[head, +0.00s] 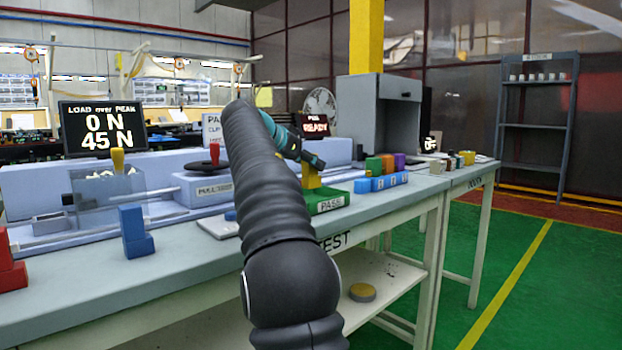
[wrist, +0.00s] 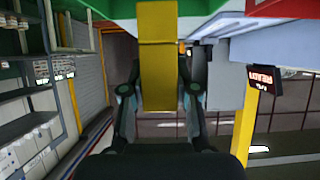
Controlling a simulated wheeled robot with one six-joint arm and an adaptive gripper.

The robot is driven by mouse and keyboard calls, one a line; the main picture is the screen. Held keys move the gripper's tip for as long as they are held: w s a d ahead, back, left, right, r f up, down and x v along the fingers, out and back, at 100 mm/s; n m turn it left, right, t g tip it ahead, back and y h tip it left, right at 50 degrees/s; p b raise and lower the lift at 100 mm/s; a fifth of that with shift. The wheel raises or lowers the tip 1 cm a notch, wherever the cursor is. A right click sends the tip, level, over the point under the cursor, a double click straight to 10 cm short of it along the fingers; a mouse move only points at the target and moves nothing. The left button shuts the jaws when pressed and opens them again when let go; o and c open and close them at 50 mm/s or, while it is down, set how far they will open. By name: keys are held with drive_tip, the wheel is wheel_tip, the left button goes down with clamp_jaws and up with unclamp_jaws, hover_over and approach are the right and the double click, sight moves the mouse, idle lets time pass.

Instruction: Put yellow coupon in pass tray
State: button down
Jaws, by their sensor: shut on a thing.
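The yellow coupon (head: 311,179) is an L-shaped block with a wider foot and a narrower upright. My gripper (head: 313,162) is shut on its upright from above. In the wrist view the coupon (wrist: 158,75) stands between the two fingers, its foot away from the palm. The green pass tray (head: 327,204), labelled PASS, is directly below the coupon in the head view. I cannot tell whether the foot touches the tray floor. My arm hides the tray's left part.
A grey cabinet (head: 378,125) is behind. A blue coupon (head: 135,232) and a red one (head: 10,265) stand at the bench's left front. A READY display (head: 315,125) stands behind the gripper.

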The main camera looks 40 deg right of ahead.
sight(305, 175)
drive_tip(key=shift+f+b, duration=0.75)
drive_tip(key=shift+f, duration=1.25)
drive_tip(key=shift+f, duration=0.2)
drive_tip(key=c, duration=0.9)
unclamp_jaws()
drive_tip(key=shift+r, duration=0.2)
drive_tip(key=p+v, duration=0.1)
drive_tip(key=v, duration=1.1)
